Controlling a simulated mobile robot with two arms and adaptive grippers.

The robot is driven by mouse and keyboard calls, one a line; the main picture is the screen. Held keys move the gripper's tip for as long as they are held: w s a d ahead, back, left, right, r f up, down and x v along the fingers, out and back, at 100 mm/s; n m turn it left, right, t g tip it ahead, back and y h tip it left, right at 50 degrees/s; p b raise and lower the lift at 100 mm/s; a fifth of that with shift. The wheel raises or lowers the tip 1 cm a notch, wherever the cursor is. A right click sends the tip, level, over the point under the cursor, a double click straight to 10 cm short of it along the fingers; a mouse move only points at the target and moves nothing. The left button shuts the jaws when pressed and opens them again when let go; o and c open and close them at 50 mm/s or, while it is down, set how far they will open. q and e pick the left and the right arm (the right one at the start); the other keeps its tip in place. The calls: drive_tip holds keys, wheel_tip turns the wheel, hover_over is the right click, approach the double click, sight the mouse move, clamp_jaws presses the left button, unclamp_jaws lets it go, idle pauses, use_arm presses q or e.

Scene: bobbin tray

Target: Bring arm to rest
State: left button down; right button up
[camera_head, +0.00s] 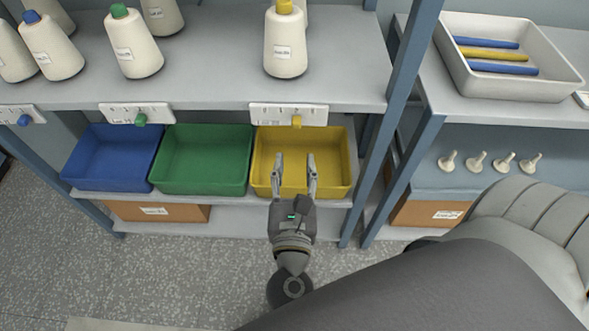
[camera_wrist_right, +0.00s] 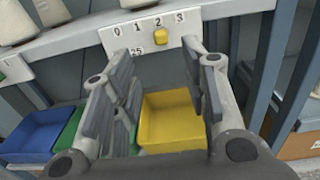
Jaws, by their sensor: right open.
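My right gripper (camera_head: 296,172) is open and empty in front of the yellow bin (camera_head: 338,172), its two fingers overlapping the bin in the head view. In the right wrist view the open fingers (camera_wrist_right: 165,85) frame the yellow bin (camera_wrist_right: 180,122) and the white number plate (camera_wrist_right: 185,28) with a yellow slider (camera_wrist_right: 161,36). Whether the fingertips are over or in front of the bin's rim is hard to tell. My left gripper is not in view.
A green bin (camera_head: 203,160) and a blue bin (camera_head: 108,157) stand left of the yellow one. Cones of thread, one yellow-tipped (camera_head: 285,45), stand on the shelf above. A blue-grey post (camera_head: 402,75) rises to the right. A white tray (camera_head: 500,85) holds coloured rods.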

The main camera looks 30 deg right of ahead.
drive_tip(key=shift+s+a, duration=0.1)
drive_tip(key=shift+s, duration=0.05)
idle(0.4)
drive_tip(key=w+a+f+n+t+y, duration=0.15)
drive_tip(key=a+f+n+y, duration=0.25)
drive_tip(key=f+n, duration=0.4)
drive_tip(key=w+a+f+n+t+y, duration=0.15)
drive_tip(key=a+f+n+y, duration=0.25)
drive_tip(key=f+n, duration=0.45)
drive_tip(key=s+a+f+n+g+y+p, duration=0.1)
drive_tip(key=s+f+n+g+y, duration=0.1)
drive_tip(key=f+n, duration=0.45)
drive_tip(key=s+a+f+n+g+y, duration=0.1)
drive_tip(key=f+n+g, duration=0.2)
drive_tip(key=f+n, duration=0.35)
drive_tip(key=s+d+f+n+g, duration=0.25)
drive_tip(key=s+f+n, duration=0.2)
drive_tip(key=f, duration=0.35)
drive_tip(key=s+d+f+n+g, duration=0.2)
drive_tip(key=s+f+n+g, duration=0.1)
drive_tip(key=s+f, duration=0.4)
drive_tip(key=s+d+f+n+g+h, duration=0.1)
drive_tip(key=s+d+f+n+g, duration=0.2)
drive_tip(key=s, duration=0.6)
drive_tip(key=s+d+f+n+g+p, duration=0.1)
drive_tip(key=s+d+f+n+g, duration=0.3)
drive_tip(key=s+d+f, duration=0.3)
drive_tip(key=shift+s+f+n+h, duration=0.4)
drive_tip(key=shift+s+f, duration=0.15)
drive_tip(key=shift+s, duration=0.5)
